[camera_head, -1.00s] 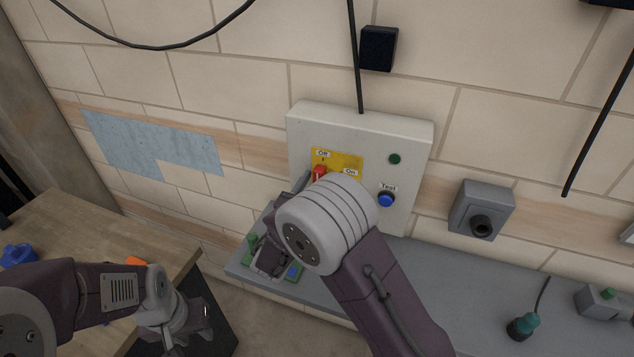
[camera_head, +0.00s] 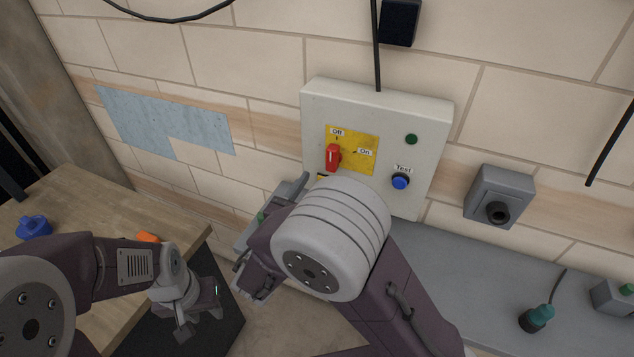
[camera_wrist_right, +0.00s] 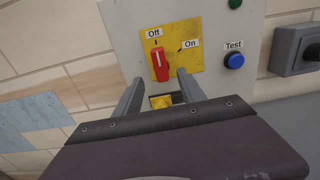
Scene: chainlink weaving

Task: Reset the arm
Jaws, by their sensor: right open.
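My right gripper (camera_wrist_right: 159,88) is open and empty, its two fingers spread below the red switch in the right wrist view. In the head view the grey right wrist joint hides part of it. The red switch handle (camera_head: 332,157) stands upright on a yellow plate (camera_head: 362,140), towards the "Off" label; the handle also shows in the right wrist view (camera_wrist_right: 160,65), apart from the fingers. My left gripper (camera_head: 190,322) hangs low at the left, beside the wooden table; its jaws are too unclear to judge.
A pale control box (camera_head: 432,120) on the wall carries a blue Test button (camera_head: 400,181) and a dark green lamp (camera_head: 411,139). A grey socket (camera_head: 499,197) is to its right. A grey ledge (camera_head: 450,275) runs below. A wooden table (camera_head: 90,215) holds a blue object (camera_head: 34,227).

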